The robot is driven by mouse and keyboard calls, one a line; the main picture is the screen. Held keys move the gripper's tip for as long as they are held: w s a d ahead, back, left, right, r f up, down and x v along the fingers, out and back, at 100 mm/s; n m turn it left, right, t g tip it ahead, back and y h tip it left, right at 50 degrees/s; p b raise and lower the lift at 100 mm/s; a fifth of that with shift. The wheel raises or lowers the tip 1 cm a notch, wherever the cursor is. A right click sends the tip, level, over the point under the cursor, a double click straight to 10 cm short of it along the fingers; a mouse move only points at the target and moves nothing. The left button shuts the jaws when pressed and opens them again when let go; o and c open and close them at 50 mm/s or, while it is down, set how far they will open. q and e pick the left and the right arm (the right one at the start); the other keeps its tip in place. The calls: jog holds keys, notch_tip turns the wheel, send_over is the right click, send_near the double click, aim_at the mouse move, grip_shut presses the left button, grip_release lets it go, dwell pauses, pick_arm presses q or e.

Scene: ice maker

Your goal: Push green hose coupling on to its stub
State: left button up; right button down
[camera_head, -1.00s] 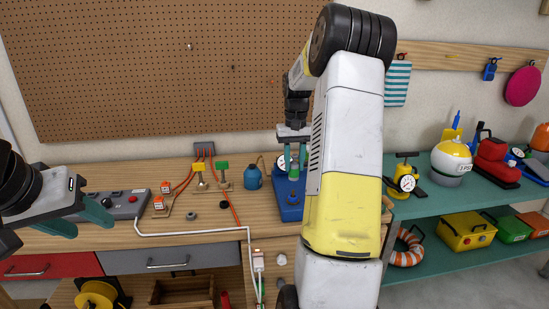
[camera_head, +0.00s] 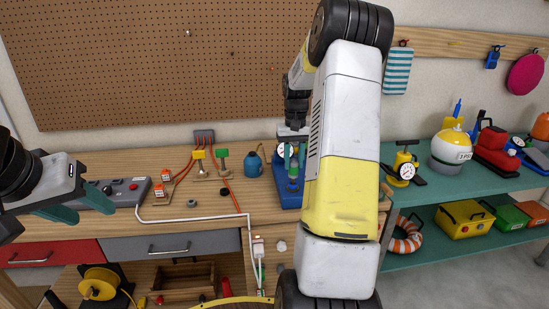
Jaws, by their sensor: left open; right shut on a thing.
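My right gripper (camera_head: 293,163) hangs pointing down over the blue device (camera_head: 290,200) with a round gauge (camera_head: 281,149) on the bench. Its teal fingers are shut on a small green piece (camera_head: 293,171), which looks like the green hose coupling. The coupling is upright, directly above or against the device. Whether it touches the stub I cannot tell, as the fingers cover the spot. My own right forearm hides the device's right side. My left gripper (camera_head: 88,207) is open and empty at the far left, in front of the grey control box (camera_head: 125,192).
Yellow-tagged (camera_head: 198,156) and green-tagged (camera_head: 222,155) fittings with orange hoses stand left of the blue bottle (camera_head: 252,166). A white pipe (camera_head: 190,217) crosses the bench front. Teal shelves (camera_head: 430,190) with several devices stand at right. The bench middle is mostly clear.

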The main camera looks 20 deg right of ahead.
jog(key=shift+f, duration=1.45)
dwell(0.4)
jog(key=c, duration=1)
grip_release()
notch_tip(320, 180, up, 8)
jog(key=shift+f, duration=0.25)
jog(key=shift+r, duration=0.2)
